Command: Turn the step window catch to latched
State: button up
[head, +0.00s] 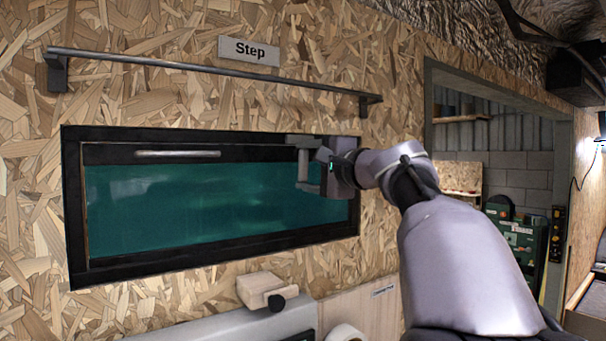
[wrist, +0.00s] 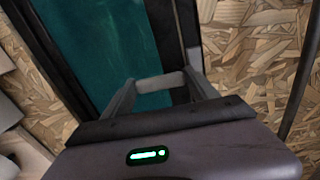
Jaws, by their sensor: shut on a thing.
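The Step window (head: 200,205) is a wide teal pane in a black frame, under the "Step" sign (head: 248,51) in the head view. A light grey bar handle (head: 178,153) lies level along its upper frame. My gripper (head: 304,168) is at the upper right corner of the window. In the wrist view, my gripper (wrist: 158,82) is shut on a pale grey bar that spans between its fingers, seemingly the window catch (wrist: 160,82). The teal pane and dark frame lie behind it. In the head view my gripper hides most of the catch, so its turn angle is unclear.
A dark rail (head: 210,73) on brackets runs along the chipboard wall above the window. A wooden block with a black knob (head: 262,287) sits below it. A doorway (head: 500,150) opens at the right, with a green cabinet (head: 515,240) beyond.

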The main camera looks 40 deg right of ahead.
jog(key=shift+n, duration=0.4)
jog(key=o, duration=1.4)
jog(key=shift+c, duration=0.2)
jog(key=s+b, duration=0.2)
jog(key=s, duration=1.5)
jog(key=shift+s+a, duration=0.2)
jog(key=shift+a, duration=0.25)
